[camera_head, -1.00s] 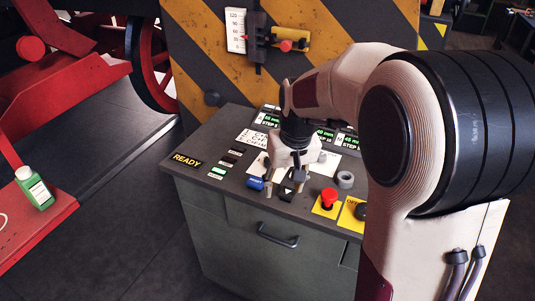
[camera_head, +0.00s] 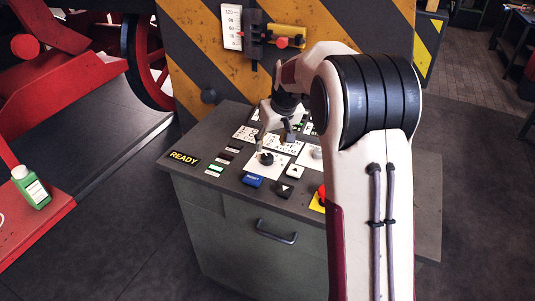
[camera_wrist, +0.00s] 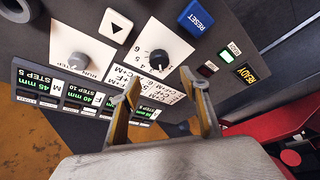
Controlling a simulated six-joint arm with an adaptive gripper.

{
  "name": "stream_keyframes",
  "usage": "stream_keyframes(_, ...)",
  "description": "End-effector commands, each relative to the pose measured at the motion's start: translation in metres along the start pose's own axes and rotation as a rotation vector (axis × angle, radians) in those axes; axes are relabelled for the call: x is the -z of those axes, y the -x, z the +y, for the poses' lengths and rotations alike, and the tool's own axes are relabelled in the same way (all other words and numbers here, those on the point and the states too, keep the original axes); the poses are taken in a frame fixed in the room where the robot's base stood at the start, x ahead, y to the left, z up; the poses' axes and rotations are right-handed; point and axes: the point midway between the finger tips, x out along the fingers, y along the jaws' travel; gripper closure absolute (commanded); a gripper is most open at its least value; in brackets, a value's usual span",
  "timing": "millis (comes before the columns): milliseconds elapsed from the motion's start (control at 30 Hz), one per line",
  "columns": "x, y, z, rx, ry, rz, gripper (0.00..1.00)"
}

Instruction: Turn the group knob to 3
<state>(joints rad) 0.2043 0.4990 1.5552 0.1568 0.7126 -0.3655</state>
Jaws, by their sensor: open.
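The black knob (camera_wrist: 158,59) sits on a white plate with numbers around it in the wrist view; I take it as the group knob. Its pointer setting is too small to read surely. In the head view the knob (camera_head: 266,158) is on the panel top, in front of my gripper. My gripper (camera_head: 274,138) is open and empty, pointing down over the panel. In the wrist view its two fingertips (camera_wrist: 160,81) are spread apart, and the knob shows just beyond the gap between them. I see no contact with the knob.
A grey knob (camera_wrist: 78,60) sits on a neighbouring plate. The blue RESET button (camera_head: 253,180), arrow buttons (camera_head: 284,189) and a red button (camera_head: 321,193), partly behind my arm, lie nearer the front. A READY sign (camera_head: 184,157) is at left. A striped wall (camera_head: 235,80) stands behind.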

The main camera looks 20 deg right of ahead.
Motion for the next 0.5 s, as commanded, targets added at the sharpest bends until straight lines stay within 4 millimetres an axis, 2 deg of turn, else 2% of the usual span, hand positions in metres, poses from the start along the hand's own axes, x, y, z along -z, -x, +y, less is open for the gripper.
stream_keyframes(500,-0.0008,-0.0043,-0.0003,0.001,0.004,-0.002,0.55)
